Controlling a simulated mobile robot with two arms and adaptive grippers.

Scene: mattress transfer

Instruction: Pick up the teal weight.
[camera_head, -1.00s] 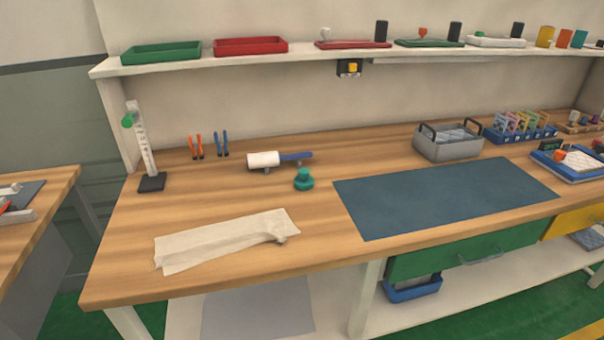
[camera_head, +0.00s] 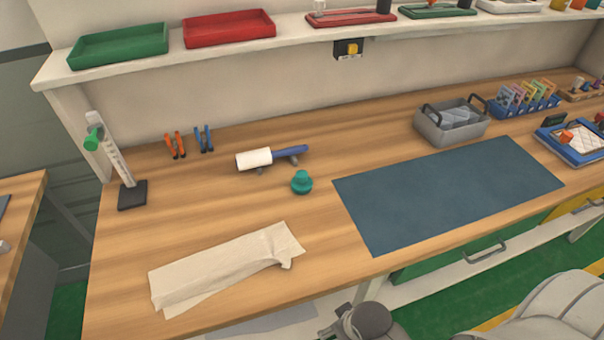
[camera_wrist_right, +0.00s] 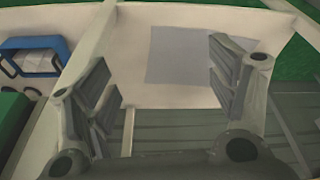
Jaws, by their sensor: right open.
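The teal weight (camera_head: 302,182) stands upright on the wooden workbench (camera_head: 220,205), just left of the dark blue mat and in front of the white roller. My right gripper (camera_wrist_right: 165,85) is open and empty in the right wrist view, facing the lower shelf under the bench. In the head view my right arm shows at the bottom right, below the bench's front edge and well apart from the weight. My left gripper is not in view.
A beige cloth (camera_head: 225,268) lies in front of the weight. A white roller with a blue handle (camera_head: 255,159) lies behind it. The blue mat (camera_head: 445,190) is bare. A grey bin (camera_head: 450,124) stands behind the mat. A shelf (camera_head: 300,32) runs above.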

